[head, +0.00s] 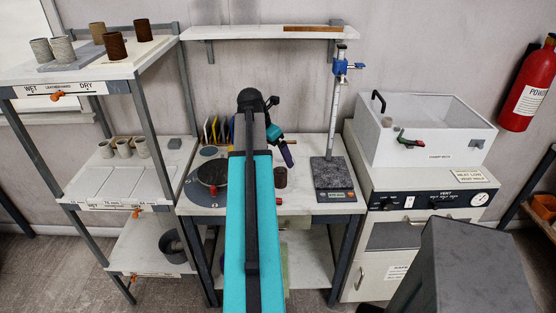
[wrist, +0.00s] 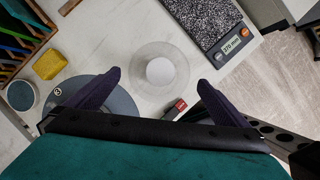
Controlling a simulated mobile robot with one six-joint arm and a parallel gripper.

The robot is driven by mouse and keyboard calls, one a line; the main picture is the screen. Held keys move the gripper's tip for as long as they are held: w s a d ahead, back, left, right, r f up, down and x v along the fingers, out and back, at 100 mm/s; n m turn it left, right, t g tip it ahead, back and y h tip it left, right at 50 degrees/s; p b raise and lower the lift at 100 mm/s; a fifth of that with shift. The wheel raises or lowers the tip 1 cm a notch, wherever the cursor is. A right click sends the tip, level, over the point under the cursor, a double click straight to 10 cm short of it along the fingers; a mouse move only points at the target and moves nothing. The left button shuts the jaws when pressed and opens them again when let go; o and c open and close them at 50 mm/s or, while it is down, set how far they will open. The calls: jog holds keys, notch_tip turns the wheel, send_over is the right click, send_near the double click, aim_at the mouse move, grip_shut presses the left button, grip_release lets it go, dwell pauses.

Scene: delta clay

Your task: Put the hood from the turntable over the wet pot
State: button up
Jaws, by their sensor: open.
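My gripper (wrist: 159,78) is open, its two dark fingers spread either side of a round translucent shape (wrist: 141,60) with a white centre. This looks like a clear hood seen from above; I cannot tell its height or whether a pot is under it. The turntable (wrist: 123,104), a grey disc, lies at lower left, partly hidden by the left finger. In the head view a dark round top (head: 213,172) shows at the turntable.
A red-topped item (wrist: 176,108) lies near the right finger. A yellow sponge (wrist: 50,64), a round tub (wrist: 21,95) and a tool rack (wrist: 22,35) are at left. A shelf of pots (head: 90,70) stands left of the bench.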

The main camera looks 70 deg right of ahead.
jog(key=shift+v, duration=1.8)
jog(key=shift+r, duration=0.1)
